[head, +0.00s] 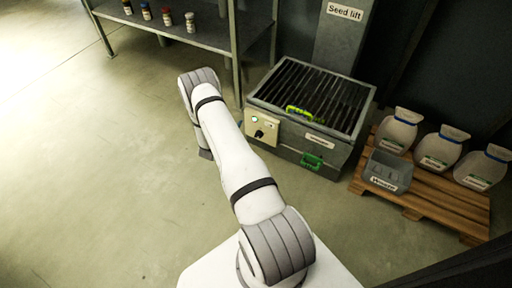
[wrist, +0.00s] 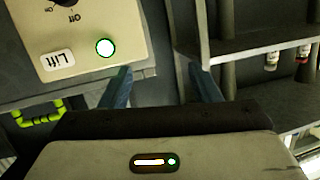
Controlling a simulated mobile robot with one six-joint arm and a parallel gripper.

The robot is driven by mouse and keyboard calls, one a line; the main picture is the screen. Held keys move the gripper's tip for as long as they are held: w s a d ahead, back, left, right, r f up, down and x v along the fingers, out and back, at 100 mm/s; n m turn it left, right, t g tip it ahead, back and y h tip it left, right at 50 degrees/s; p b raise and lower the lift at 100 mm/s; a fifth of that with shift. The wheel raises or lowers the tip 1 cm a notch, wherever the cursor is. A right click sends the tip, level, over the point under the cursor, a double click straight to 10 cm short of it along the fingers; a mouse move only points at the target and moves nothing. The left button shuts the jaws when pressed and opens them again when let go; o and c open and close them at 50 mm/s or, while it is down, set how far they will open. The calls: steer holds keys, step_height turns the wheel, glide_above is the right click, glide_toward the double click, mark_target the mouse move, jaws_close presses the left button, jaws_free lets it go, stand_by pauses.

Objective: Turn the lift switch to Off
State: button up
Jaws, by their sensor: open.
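The lift switch is a black knob (head: 259,133) on a cream panel (head: 273,141) at the front left of the grated seed lift box. In the wrist view the knob (wrist: 67,3) is cut off by the top edge, with upside-down "Off" and "On" marks beside it; its exact pointing is not clear. A green lamp (wrist: 105,47) is lit next to the "Lift" label (wrist: 58,61). My gripper (wrist: 162,85) is open and empty, with its fingers below and right of the panel in the wrist view. In the head view my arm hides most of it.
The grate (head: 312,96) carries a yellow-green handle (head: 298,112), and a green handle (head: 312,160) is on the box front. A metal shelf (head: 205,35) with small bottles stands left. A pallet (head: 425,198) with sacks and a grey bin (head: 387,172) is right. Floor at left is clear.

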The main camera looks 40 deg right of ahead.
mark_target(259, 135)
steer(key=s+d+f+g+h+b, duration=0.2)
steer(key=s+f+h+b, duration=0.2)
steer(key=s+f, duration=0.7)
steer(key=w+d+f+b, duration=0.1)
steer(key=w+d+b, duration=0.1)
steer(key=w+d, duration=0.3)
steer(key=shift+d+f+m+b, duration=0.3)
steer(key=shift+d+m, duration=0.1)
steer(key=shift+d, duration=0.8)
steer(key=shift+s, duration=0.1)
steer(key=shift+c, duration=0.4)
steer(key=c, duration=0.9)
